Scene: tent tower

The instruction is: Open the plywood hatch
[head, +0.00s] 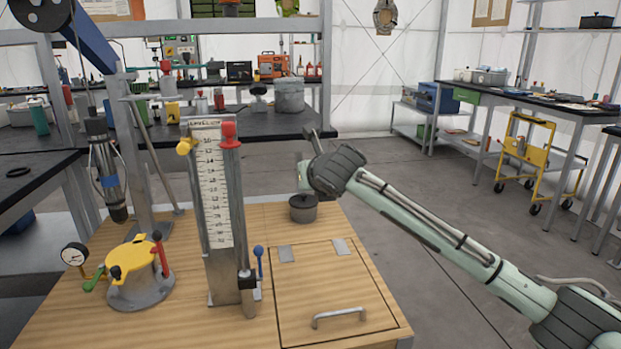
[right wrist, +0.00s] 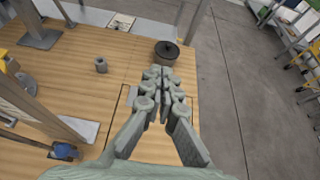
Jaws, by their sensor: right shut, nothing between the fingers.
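The plywood hatch (head: 300,280) lies flat and closed in the wooden tabletop, at its front right in the head view. Its silver bar handle (head: 339,316) is near the front edge, and two grey hinge plates, left (head: 286,254) and right (head: 341,247), sit at its back edge. My right arm comes in from the right, above and beyond the hatch; its gripper is mostly hidden in the head view. My left gripper is not in view.
The pot (head: 303,208) stands behind the hatch. A tall scale column (head: 219,190) with a blue-knobbed lever (head: 259,262) stands left of it. A yellow-topped device (head: 136,262) and a gauge (head: 74,254) are farther left. Open floor lies to the right.

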